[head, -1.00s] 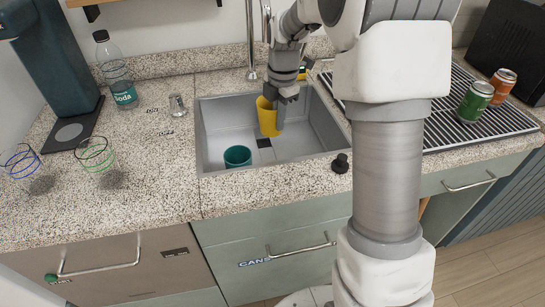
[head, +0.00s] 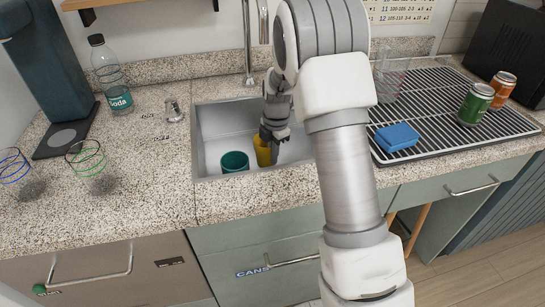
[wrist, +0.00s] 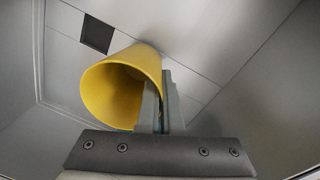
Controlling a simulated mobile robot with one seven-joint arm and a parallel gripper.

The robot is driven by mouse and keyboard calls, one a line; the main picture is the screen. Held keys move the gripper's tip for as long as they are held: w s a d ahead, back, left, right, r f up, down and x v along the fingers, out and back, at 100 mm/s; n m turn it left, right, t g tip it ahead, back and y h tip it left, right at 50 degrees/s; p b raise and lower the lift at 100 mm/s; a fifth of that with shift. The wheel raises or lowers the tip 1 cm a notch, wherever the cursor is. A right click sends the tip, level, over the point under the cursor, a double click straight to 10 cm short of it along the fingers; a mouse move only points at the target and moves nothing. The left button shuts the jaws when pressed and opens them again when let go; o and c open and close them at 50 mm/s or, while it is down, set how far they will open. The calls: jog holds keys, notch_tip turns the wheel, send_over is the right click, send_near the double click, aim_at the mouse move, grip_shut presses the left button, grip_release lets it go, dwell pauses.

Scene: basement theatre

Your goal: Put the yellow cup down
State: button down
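The yellow cup (head: 262,152) is inside the grey sink (head: 221,121), just right of the teal cup (head: 235,162). My gripper (head: 273,137) reaches down into the sink and partly covers the yellow cup. In the wrist view the yellow cup (wrist: 125,85) has its open mouth toward the camera and looks empty. The fingers of my gripper (wrist: 163,105) are close together at the right side of its rim, with the cup wall between them. Whether the cup's base touches the sink floor is hard to tell.
The tap (head: 249,45) stands behind the sink. A rack (head: 440,110) on the right carries a blue sponge (head: 397,137), a green can (head: 476,104), an orange can (head: 502,90) and a clear glass (head: 391,78). A soda bottle (head: 110,75) and two glasses stand left.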

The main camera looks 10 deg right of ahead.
jog(key=shift+w+f, duration=0.25)
jog(key=shift+w, duration=0.15)
jog(key=shift+f, duration=0.3)
jog(key=shift+f, duration=0.15)
jog(key=shift+f+b, duration=0.15)
jog(key=shift+b, duration=0.2)
jog(key=c, duration=1.1)
grip_release()
jog(key=shift+r, duration=0.2)
